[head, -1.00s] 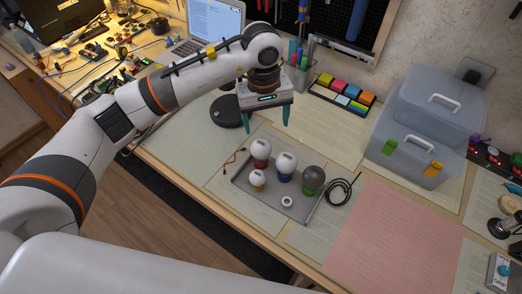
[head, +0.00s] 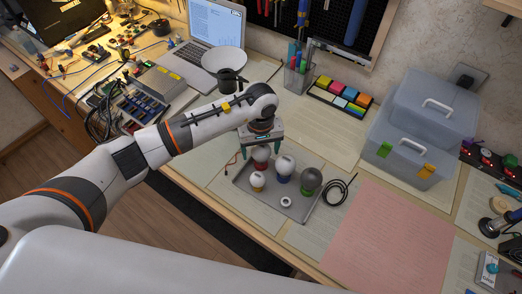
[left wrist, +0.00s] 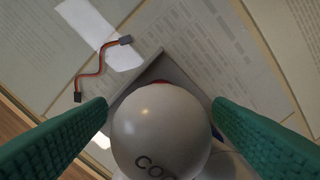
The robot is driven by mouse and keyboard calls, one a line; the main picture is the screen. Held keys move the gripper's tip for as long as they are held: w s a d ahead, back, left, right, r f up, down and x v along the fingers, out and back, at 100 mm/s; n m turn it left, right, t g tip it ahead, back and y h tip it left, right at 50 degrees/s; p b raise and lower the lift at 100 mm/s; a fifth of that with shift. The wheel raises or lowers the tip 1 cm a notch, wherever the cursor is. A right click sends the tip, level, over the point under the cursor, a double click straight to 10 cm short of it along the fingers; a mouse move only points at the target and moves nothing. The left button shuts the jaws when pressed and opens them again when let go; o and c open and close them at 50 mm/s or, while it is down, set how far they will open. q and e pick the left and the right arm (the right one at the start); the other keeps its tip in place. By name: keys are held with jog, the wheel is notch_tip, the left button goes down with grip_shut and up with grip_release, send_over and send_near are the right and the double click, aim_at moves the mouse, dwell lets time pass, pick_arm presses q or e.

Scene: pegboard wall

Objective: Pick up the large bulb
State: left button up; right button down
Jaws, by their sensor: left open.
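A grey tray (head: 243,186) on the table holds several bulbs. A white bulb with a red base (head: 261,154) is at its back left, partly hidden by my left gripper. Beside it are a white bulb with a blue base (head: 284,166), a dark grey bulb with a green base (head: 311,177) and a smaller bulb with a yellow base (head: 257,180). My left gripper (head: 262,148) is open above the red-based bulb. In the left wrist view that white bulb (left wrist: 160,130), printed with letters, sits between the green fingers, with no clear contact. My right gripper is out of view.
A white ring (head: 286,202) lies in the tray. A black coiled cable (head: 340,190) lies right of it, near a pink sheet (head: 390,235). Clear storage boxes (head: 425,125) stand at the back right. A red and black lead (left wrist: 95,65) lies left of the tray.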

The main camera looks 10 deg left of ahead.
pick_arm(q)
jog(key=shift+f, duration=0.1)
jog(key=shift+c, duration=0.3)
jog(key=c, duration=0.9)
